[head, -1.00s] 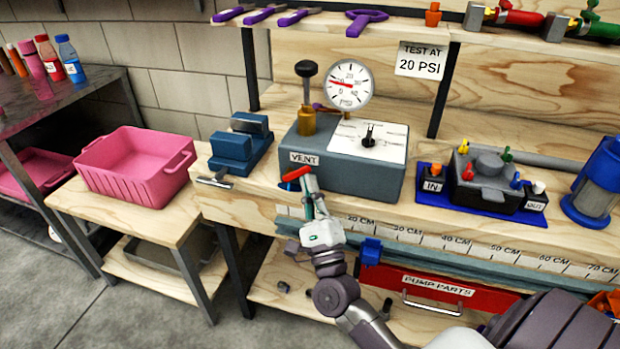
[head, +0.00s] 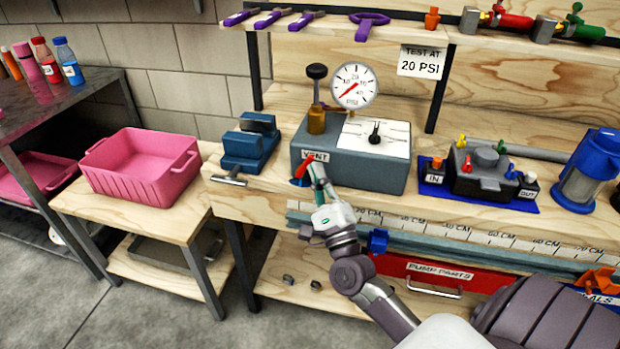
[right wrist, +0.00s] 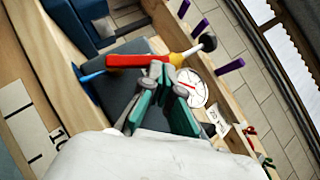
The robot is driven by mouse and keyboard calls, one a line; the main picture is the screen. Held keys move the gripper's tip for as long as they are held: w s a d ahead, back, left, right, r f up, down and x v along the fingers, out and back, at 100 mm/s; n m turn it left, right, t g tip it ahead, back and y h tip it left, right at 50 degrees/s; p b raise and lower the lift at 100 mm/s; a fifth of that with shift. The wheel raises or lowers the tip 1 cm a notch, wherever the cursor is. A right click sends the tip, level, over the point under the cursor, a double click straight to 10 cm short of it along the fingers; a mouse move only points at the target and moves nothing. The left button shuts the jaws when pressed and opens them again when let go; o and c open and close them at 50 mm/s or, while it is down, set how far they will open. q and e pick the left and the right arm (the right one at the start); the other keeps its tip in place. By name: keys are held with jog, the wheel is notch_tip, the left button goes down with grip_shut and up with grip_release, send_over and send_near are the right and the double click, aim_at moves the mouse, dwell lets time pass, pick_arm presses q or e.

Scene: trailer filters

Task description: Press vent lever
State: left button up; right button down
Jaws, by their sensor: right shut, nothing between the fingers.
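The vent lever (head: 303,171) is red and tilted, on the front of the grey test box (head: 350,175) by the VENT label. It also shows red in the right wrist view (right wrist: 130,61), with a blue part at its end. My right gripper (head: 316,168) is shut and empty, its tips at the lever and seemingly touching it; they hide part of it and of the label. It also shows in the right wrist view (right wrist: 161,70). The gauge (head: 354,86) on the box has its red needle pointing down-left. My left gripper is not in view.
A blue vise (head: 247,150) stands left of the box. A black valve block (head: 482,175) sits on a blue mat to the right. A pink bin (head: 140,175) is on the lower side table. A red PUMP PARTS drawer (head: 425,275) is below the bench.

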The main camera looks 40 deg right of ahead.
jog(key=shift+w+d+r+p, duration=0.1)
jog(key=shift+d+p, duration=0.15)
jog(key=shift+p, duration=0.15)
jog(key=shift+d, duration=0.15)
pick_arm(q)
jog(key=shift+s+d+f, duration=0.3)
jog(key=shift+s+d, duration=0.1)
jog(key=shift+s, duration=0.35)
pick_arm(e)
jog(key=v, duration=1.2)
